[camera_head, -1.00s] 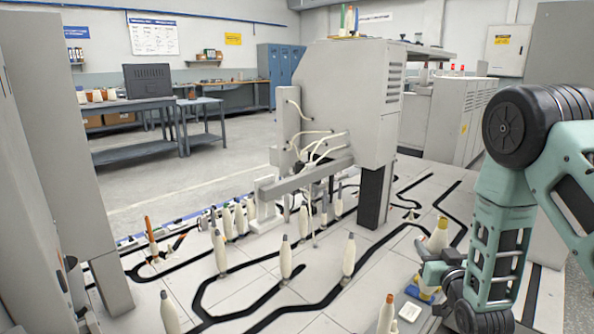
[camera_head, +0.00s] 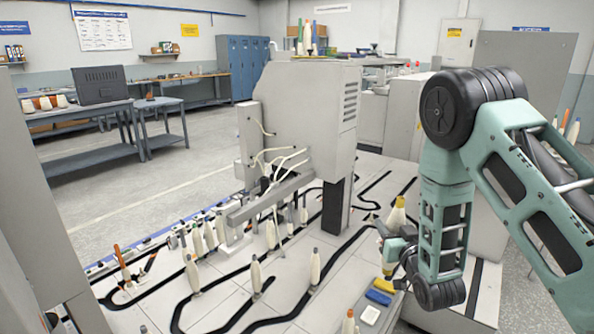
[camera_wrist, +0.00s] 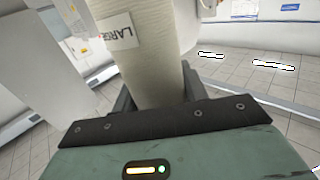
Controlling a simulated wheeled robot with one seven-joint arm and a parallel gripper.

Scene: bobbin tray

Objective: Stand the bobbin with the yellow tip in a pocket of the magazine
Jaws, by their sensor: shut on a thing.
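A cream bobbin (camera_head: 395,217) with a yellow tip stands about upright in my gripper (camera_head: 390,236), in the right half of the head view. My gripper is shut on it. In the wrist view the bobbin's pale body (camera_wrist: 150,75), with a white label reading "LARGE", rises between the fingers; its ends are out of that view. I cannot tell for certain which thing is the magazine. Several coloured-tip bobbins (camera_head: 307,40) stand on top of the grey machine, and others (camera_head: 565,122) show at the far right, partly hidden behind my arm.
Several bobbins (camera_head: 255,273) stand along black tracks on the pale floor panel (camera_head: 225,290). The grey machine (camera_head: 300,120) rises behind. A yellow block (camera_head: 382,285), a blue block (camera_head: 378,297), a white square item (camera_head: 370,315) and an orange-tipped bobbin (camera_head: 349,322) are below my gripper.

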